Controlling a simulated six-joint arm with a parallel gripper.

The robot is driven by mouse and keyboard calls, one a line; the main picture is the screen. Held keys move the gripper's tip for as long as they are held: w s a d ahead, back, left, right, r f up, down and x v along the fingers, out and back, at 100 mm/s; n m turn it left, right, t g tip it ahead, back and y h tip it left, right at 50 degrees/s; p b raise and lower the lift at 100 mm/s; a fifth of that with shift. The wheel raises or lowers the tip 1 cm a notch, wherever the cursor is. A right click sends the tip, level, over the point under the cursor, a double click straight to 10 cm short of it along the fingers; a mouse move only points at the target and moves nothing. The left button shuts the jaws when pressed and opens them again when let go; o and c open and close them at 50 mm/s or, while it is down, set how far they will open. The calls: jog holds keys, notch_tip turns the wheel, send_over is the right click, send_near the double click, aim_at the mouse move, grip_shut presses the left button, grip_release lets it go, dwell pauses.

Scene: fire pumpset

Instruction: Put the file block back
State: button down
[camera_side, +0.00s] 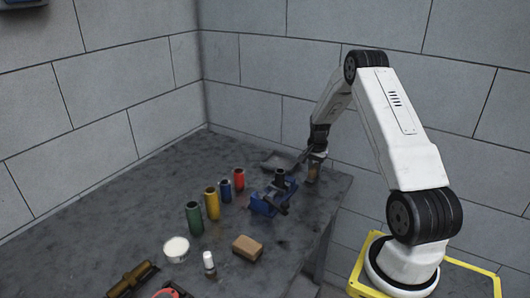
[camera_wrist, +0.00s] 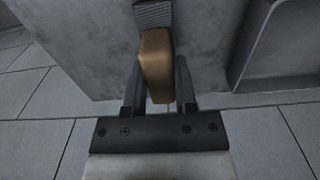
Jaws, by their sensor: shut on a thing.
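The file block (camera_wrist: 156,62) is a tan wooden piece with a grey ribbed end at the top of the wrist view. My gripper (camera_wrist: 158,88) is shut on it, with the dark fingers on both sides of the wood. In the side view the file block (camera_side: 313,170) hangs below my gripper (camera_side: 317,148) near the back right edge of the bench. Whether its lower end touches the bench cannot be told.
A grey tray (camera_side: 274,164) lies just left of my gripper; it also shows in the wrist view (camera_wrist: 290,50). A blue vise (camera_side: 264,203) stands in front. Several coloured cylinders (camera_side: 212,203), a white tub (camera_side: 176,249), a small white bottle (camera_side: 209,262) and a brown block (camera_side: 247,248) stand further forward.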

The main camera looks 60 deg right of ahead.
aim_at(315, 167)
jog(key=shift+f, duration=0.15)
jog(key=shift+c, duration=2)
grip_release()
notch_tip(315, 167, up, 12)
jog(key=shift+a, duration=0.1)
